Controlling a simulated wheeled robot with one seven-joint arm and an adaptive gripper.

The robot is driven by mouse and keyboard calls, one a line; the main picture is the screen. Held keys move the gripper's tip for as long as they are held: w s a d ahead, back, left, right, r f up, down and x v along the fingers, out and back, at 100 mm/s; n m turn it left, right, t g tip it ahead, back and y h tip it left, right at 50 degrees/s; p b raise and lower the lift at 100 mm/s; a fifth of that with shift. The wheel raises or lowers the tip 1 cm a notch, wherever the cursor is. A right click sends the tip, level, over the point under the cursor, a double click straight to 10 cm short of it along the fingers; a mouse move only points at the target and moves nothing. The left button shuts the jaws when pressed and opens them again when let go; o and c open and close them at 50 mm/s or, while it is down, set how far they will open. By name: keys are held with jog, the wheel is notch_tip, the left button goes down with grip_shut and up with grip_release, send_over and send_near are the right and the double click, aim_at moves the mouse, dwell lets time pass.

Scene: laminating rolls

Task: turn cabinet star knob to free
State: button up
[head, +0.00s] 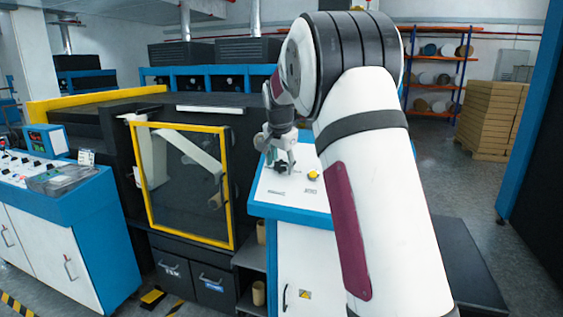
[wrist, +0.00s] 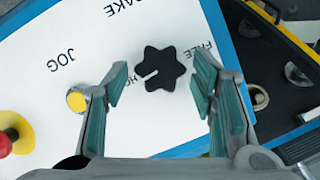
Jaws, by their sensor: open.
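The black star knob (wrist: 160,68) sits on the white top of the cabinet, between my gripper's fingers in the wrist view. Its white pointer line points down-left, towards a partly covered label starting "HO". The FREE label (wrist: 197,52) is to the right of the knob. My gripper (wrist: 160,86) is open, one finger on each side of the knob, with gaps visible on both sides. In the head view my gripper (head: 281,158) points down over the cabinet top (head: 296,196); whether it touches the knob cannot be told.
A yellow button (wrist: 76,101) lies beside the left finger, near the JOG label. A red stop button (wrist: 6,145) is at the left edge. In the head view a machine with a yellow-framed window (head: 183,180) stands left of the cabinet.

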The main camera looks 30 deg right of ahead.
jog(key=c, duration=1.1)
jog(key=shift+c, duration=0.2)
